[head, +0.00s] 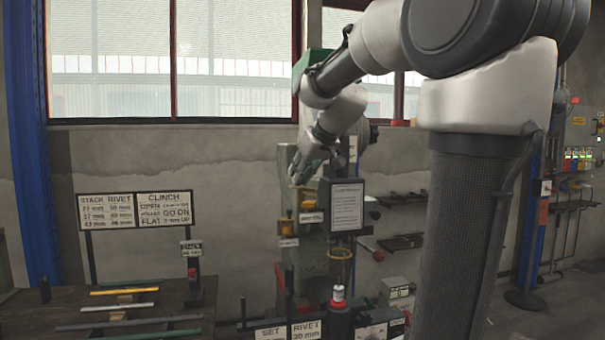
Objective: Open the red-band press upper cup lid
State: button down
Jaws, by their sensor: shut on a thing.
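The press (316,260) is a grey-green column machine in the middle of the head view, partly hidden by my arm and a sign. An upper cup with yellow parts (311,200) sits on its front, with a second yellow-and-dark cup (287,226) lower left. My gripper (299,180) points down at the upper cup, its fingers closed on what appears to be the lid there. The fingers cover the lid, so its shape and angle are hard to tell. No red band is clear on the cups at this size.
A dark notice stand (346,207) rises close to the right of the cups. A yellow ring (340,254) and a red-and-white piece (338,293) are below it. A bench (60,310) with coloured bars is at left. Wall racks (400,242) are behind.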

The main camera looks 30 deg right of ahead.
jog(key=shift+w+n+y, duration=0.1)
jog(key=shift+n+y, duration=0.5)
jog(key=shift+n, duration=0.1)
jog(key=shift+a, duration=0.1)
jog(key=c, duration=1.4)
grip_release()
jog(key=v, duration=1.2)
jog(key=s+a+f+g, duration=0.1)
jog(key=s+a+f, duration=0.1)
jog(key=s+f, duration=0.4)
jog(key=s+a+f+m+g+h, duration=0.1)
jog(key=s+a+f+g, duration=0.1)
jog(key=s+f, duration=0.5)
jog(key=s+a+f+m+g, duration=0.1)
jog(key=s+f, duration=0.5)
jog(key=f, duration=0.6)
jog(key=shift+s+a+g+h, duration=0.2)
jog(key=shift+a+g+h, duration=0.2)
jog(key=shift+a, duration=0.3)
